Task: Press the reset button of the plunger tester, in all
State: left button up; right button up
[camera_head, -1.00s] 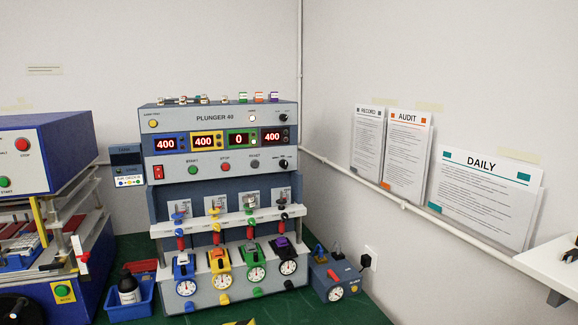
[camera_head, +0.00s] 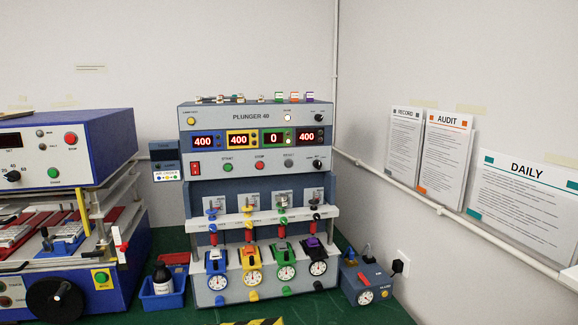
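The plunger tester (camera_head: 255,117), a grey-blue machine labelled PLUNGER 40, stands on the green bench in the middle of the head view. Its displays read 400, 400, 0 and 400. Below them are a red rocker switch (camera_head: 196,168), a green start button (camera_head: 227,168), a red stop button (camera_head: 259,165) and the grey reset button (camera_head: 289,164). Blue, yellow, green and purple stations with round dials sit in a row at its base. Neither of my grippers is in view.
A blue machine (camera_head: 98,135) with a black handwheel (camera_head: 55,300) stands at left. A blue bin (camera_head: 162,300) with a bottle sits between the machines. Sheets labelled RECORD, AUDIT and DAILY (camera_head: 520,200) are on the right wall.

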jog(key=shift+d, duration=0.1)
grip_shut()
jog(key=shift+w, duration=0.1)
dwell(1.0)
